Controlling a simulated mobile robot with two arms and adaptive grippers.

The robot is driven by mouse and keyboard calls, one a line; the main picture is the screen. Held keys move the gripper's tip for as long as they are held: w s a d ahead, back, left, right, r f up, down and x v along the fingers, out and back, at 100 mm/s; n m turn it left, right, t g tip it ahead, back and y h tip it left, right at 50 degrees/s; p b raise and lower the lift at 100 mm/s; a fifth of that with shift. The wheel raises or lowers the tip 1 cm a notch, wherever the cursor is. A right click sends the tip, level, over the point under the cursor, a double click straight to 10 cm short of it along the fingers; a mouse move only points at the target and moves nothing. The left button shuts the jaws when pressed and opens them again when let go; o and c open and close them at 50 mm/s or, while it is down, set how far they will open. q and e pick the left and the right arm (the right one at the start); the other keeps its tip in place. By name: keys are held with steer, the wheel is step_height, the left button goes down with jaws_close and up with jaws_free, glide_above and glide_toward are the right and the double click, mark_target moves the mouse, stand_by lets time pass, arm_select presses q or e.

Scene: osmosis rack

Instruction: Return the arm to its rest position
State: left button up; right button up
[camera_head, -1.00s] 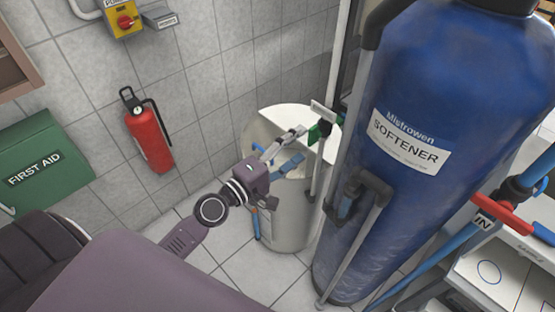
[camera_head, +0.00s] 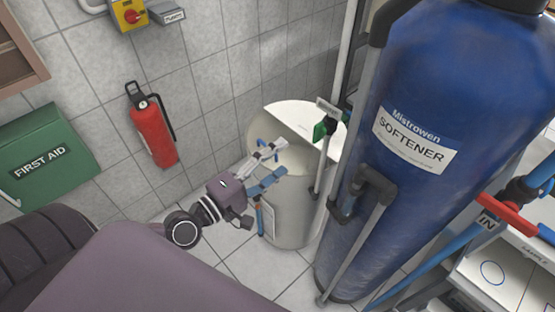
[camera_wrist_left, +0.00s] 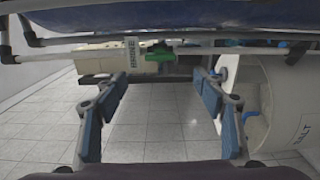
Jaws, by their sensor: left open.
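My left arm comes in from the lower left in the head view. Its gripper (camera_head: 272,167) is over the near left side of the cream brine tank (camera_head: 290,215), apart from the green-handled valve (camera_head: 325,128). In the left wrist view the gripper (camera_wrist_left: 165,112) has its two blue-padded fingers spread wide with only floor between them. The green valve handle (camera_wrist_left: 160,56) and a tag (camera_wrist_left: 132,54) show beyond the fingers. My right gripper is not in either view.
The tall blue softener vessel (camera_head: 400,110) with grey pipes stands right of the tank. A red fire extinguisher (camera_head: 154,132) and green first aid box (camera_head: 42,160) are on the tiled wall. A red-handled valve (camera_head: 506,214) is at far right. Floor between wall and tank is clear.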

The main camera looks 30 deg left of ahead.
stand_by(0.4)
arm_select(q)
steer(key=s+a+f+m+g+y, duration=0.2)
steer(key=a+f+m, duration=0.1)
steer(key=f, duration=0.9)
steer(key=s+a+f+m+g+y+b, duration=0.1)
steer(key=s+a+f+m+g, duration=0.15)
steer(key=f, duration=0.95)
steer(key=s+a+f+m+g+y, duration=0.2)
steer(key=s+a+f+m, duration=0.1)
steer(key=f, duration=1)
steer(key=s+d+f+m+g, duration=0.1)
steer(key=s+f+m+g, duration=0.25)
steer(key=s+f, duration=0.95)
steer(key=s+d+f+m+g, duration=0.2)
steer(key=s+f, duration=0.3)
steer(key=s, duration=0.4)
steer(key=s+d+f+m+g+y+b, duration=0.1)
steer(key=s+d+f+m+g, duration=0.2)
steer(key=s, duration=0.6)
step_height(320, 180, down, 3)
steer(key=shift+d+r+g, duration=0.1)
steer(key=shift+d+g, duration=0.4)
steer(key=shift+d, duration=0.1)
steer(key=shift+w, duration=0.1)
